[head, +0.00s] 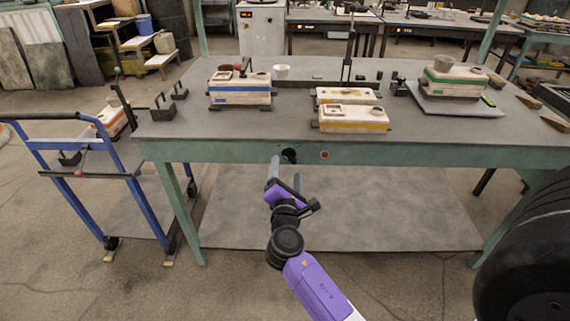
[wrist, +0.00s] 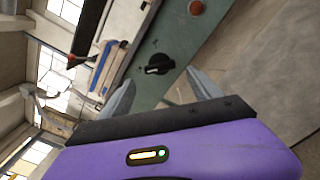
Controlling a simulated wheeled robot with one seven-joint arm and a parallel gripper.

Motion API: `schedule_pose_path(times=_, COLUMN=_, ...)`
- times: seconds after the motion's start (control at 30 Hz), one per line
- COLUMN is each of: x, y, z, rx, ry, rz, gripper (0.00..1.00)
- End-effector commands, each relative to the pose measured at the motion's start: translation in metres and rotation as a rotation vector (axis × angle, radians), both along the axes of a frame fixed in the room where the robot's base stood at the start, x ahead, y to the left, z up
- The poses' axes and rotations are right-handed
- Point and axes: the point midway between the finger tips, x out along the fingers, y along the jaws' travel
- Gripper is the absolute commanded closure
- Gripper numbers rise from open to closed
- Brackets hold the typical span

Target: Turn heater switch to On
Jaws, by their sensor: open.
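The heater switch is a black rotary knob (head: 289,156) on the green front edge of the workbench. It also shows in the wrist view (wrist: 154,64), with a light pointer mark on its face. Any labels around it are too small to read. My gripper (head: 286,172) is just in front of and below the knob in the head view. In the wrist view its two grey fingers (wrist: 160,76) are spread apart and empty, one towards each side of the knob. The knob appears ahead of the fingertips, and I see no contact.
A red-orange button (head: 324,155) sits right of the knob on the same panel (head: 420,156). The workbench top (head: 230,125) holds several moulds and a stand. A blue cart (head: 100,178) stands at left and a black tyre (head: 530,250) at right.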

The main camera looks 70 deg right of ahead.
Motion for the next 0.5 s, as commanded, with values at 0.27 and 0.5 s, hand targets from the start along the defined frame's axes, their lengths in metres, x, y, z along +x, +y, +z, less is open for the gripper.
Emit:
schedule_pose_path(times=0.27, x=0.014, y=-0.034, z=0.0, rx=0.001, ry=-0.001, rz=-0.001, gripper=0.27)
schedule_pose_path(times=0.5, x=0.016, y=-0.041, z=0.0, rx=0.001, ry=-0.002, rz=0.001, gripper=0.27)
